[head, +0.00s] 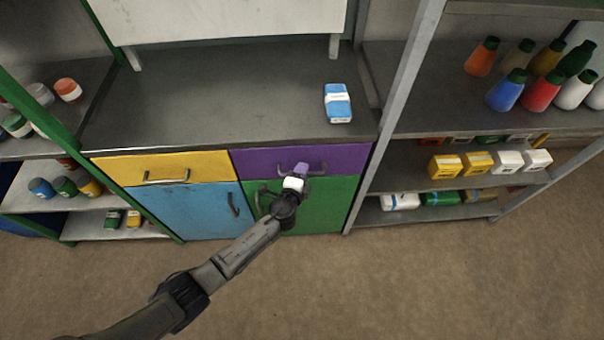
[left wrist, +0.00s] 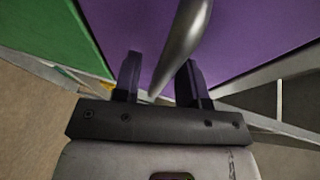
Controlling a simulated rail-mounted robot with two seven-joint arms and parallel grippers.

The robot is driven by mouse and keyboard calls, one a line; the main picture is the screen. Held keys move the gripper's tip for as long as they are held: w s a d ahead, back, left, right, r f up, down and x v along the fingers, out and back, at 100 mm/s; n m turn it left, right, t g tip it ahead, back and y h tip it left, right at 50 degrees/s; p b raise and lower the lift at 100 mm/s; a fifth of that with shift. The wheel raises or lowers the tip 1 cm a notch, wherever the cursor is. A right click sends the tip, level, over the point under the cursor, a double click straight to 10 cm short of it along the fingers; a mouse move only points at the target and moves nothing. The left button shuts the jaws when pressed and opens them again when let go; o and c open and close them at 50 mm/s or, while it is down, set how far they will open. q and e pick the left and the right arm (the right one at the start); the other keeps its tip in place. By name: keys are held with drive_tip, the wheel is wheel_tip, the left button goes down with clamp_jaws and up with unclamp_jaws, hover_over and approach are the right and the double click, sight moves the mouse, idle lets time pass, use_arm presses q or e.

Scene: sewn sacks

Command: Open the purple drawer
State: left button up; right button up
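The purple drawer (head: 345,158) is shut, at the upper right of the cabinet front, and its purple front fills much of the left wrist view (left wrist: 245,35). Its metal bar handle (head: 319,173) is partly hidden by my left gripper (head: 301,169) in the head view. In the left wrist view the handle (left wrist: 185,35) runs between the two dark fingers of the left gripper (left wrist: 160,78). The fingers stand apart, with a gap on the left side of the bar; the bar looks close to the right finger. I cannot tell if they touch. My right gripper is not in view.
A yellow drawer (head: 165,166) is left of the purple one; a blue door (head: 190,210) and a green door (head: 325,205) are below. A blue-and-white packet (head: 338,103) lies on the counter. Shelves with bottles and boxes stand at both sides. The floor in front is clear.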

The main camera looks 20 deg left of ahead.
use_arm(q)
clamp_jaws()
idle(0.3)
drive_tip(key=shift+s, duration=0.1)
